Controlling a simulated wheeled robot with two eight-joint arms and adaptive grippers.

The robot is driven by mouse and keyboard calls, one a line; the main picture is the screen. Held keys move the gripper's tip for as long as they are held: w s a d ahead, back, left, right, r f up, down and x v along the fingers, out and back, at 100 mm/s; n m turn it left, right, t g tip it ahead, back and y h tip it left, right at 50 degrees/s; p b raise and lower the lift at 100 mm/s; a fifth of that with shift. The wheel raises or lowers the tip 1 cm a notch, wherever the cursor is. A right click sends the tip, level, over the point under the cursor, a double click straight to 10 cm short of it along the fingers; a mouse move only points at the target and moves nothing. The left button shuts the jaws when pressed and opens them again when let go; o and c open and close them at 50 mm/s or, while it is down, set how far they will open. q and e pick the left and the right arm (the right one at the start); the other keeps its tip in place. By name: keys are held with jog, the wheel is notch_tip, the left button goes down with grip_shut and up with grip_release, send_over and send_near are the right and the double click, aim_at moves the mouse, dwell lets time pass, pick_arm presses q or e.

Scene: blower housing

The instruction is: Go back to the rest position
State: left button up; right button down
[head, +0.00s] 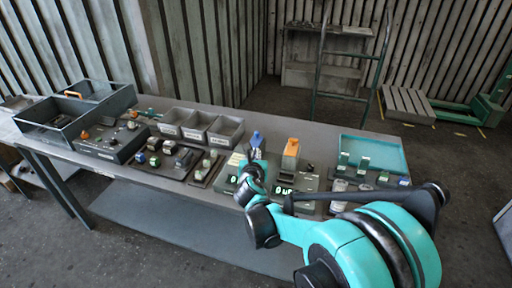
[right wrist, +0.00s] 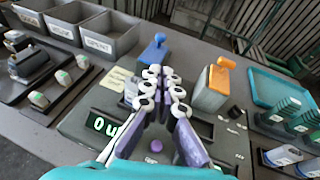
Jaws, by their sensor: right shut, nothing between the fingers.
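My right arm comes in from the lower right of the head view, and its gripper (head: 254,170) is over the front middle of the table. In the right wrist view my right gripper (right wrist: 162,75) is shut and empty, with its fingers close together. It is over a dark device with a lit green display (right wrist: 102,125) and a purple round button (right wrist: 156,145). A blue-handled stamp-like part (right wrist: 154,50) stands just beyond the fingertips. An orange-topped block (right wrist: 212,84) stands to their right. I cannot tell the height of the gripper above the device. My left gripper is not in view.
The table (head: 255,125) also holds grey bins (head: 225,132), a dark divided crate (head: 50,132) at the left and a teal tray (head: 372,150) with small parts in front of it. Behind the table are a ladder (head: 350,58) and a pallet (head: 408,103).

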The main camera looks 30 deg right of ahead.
dwell(0.6)
jog(key=s+a+f+m+g+y, duration=0.2)
jog(key=s+a+m, duration=0.7)
jog(key=m, duration=0.5)
jog(key=s+a+f+m+g+y, duration=0.3)
jog(key=s+a+m+y, duration=0.3)
jog(key=s+a+m, duration=0.4)
jog(key=s+m, duration=0.3)
jog(key=m, duration=0.2)
jog(key=shift+s+a+f, duration=0.25)
jog(key=shift+s+f, duration=0.05)
jog(key=shift+f, duration=0.1)
